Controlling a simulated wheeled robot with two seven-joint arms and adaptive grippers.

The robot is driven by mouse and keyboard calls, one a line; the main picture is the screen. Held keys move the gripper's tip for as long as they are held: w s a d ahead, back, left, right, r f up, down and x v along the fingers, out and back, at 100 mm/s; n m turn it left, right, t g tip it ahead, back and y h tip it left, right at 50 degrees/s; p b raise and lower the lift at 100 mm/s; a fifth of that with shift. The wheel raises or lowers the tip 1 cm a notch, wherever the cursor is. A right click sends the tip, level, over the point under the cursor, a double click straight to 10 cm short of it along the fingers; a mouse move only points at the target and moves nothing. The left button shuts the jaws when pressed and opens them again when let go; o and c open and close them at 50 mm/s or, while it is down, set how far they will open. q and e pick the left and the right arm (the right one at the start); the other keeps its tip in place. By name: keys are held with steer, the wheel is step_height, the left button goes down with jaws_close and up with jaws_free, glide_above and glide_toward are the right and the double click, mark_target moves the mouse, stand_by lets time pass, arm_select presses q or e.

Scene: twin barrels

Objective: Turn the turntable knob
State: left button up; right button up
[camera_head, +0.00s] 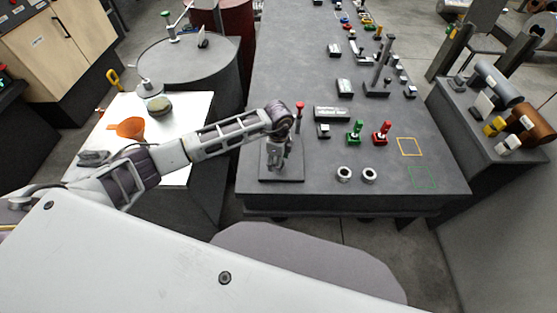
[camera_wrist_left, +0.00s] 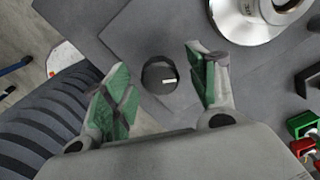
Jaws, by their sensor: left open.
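My left gripper (camera_head: 275,162) is over a dark square plate (camera_head: 294,176) at the near left corner of the grey table. In the left wrist view my left gripper (camera_wrist_left: 157,58) is open, its two green-padded fingers spread apart. A dark round knob (camera_wrist_left: 158,80) with a small white mark shows between and beyond the fingers, on a dark flat surface. It looks like the turntable knob. I see no finger touching it, but I cannot tell the height gap. In the head view the gripper and forearm hide the knob. My right gripper is in neither view.
A red-topped post (camera_head: 299,118) stands close beside my left wrist. Green (camera_head: 355,130) and red (camera_head: 381,132) levers and two silver rings (camera_head: 343,174) are to the right. A silver disc (camera_wrist_left: 245,24) shows at upper right in the wrist view.

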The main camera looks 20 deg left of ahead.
arm_select(q)
step_height(320, 180, up, 12)
stand_by(0.8)
steer(key=shift+f, duration=0.1)
